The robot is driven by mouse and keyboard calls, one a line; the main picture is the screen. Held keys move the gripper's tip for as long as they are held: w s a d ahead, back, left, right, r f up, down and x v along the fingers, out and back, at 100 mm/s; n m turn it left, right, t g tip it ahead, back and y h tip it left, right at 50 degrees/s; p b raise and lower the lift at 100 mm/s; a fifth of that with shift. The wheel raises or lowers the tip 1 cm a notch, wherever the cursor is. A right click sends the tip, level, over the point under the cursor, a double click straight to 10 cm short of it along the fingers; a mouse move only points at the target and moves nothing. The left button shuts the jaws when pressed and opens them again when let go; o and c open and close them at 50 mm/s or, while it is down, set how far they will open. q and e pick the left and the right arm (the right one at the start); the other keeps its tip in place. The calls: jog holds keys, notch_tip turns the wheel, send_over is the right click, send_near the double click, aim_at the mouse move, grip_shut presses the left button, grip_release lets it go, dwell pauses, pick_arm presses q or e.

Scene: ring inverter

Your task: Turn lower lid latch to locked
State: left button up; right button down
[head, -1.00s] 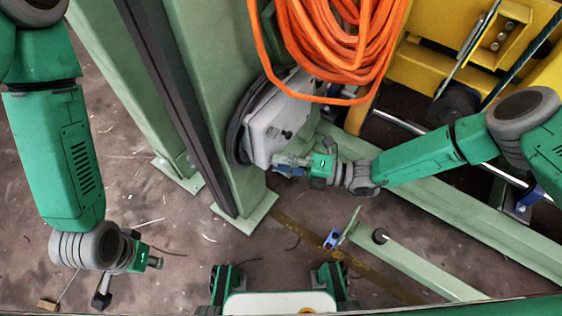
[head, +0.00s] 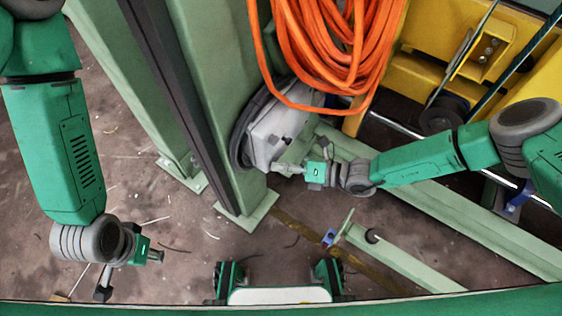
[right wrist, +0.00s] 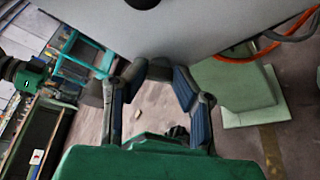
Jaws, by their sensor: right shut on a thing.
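The light grey inverter box with its lid (head: 264,140) is mounted on the side of the green post, below the orange cable. My right gripper (head: 280,168) is at the lower edge of the lid. In the right wrist view its blue-padded fingers close on a dark grey latch (right wrist: 160,69) under the pale lid face (right wrist: 215,30). The fingers partly cover the latch, so its exact angle is unclear. A dark knob (right wrist: 143,3) shows higher on the lid. My left gripper (head: 158,256) hangs at the lower left, away from the box; its finger opening is too small to judge.
A coil of orange cable (head: 325,45) hangs just above the box. The green post (head: 215,90) stands beside it. Green beams (head: 420,265) and yellow machinery (head: 400,75) lie to the right. Floor between my left gripper and the post is mostly clear.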

jog(key=shift+s+d+f, duration=0.15)
jog(key=shift+f, duration=0.15)
jog(key=c, duration=1.3)
grip_release()
jog(key=shift+r, duration=0.1)
jog(key=v, duration=1.2)
jog(key=shift+r, duration=0.1)
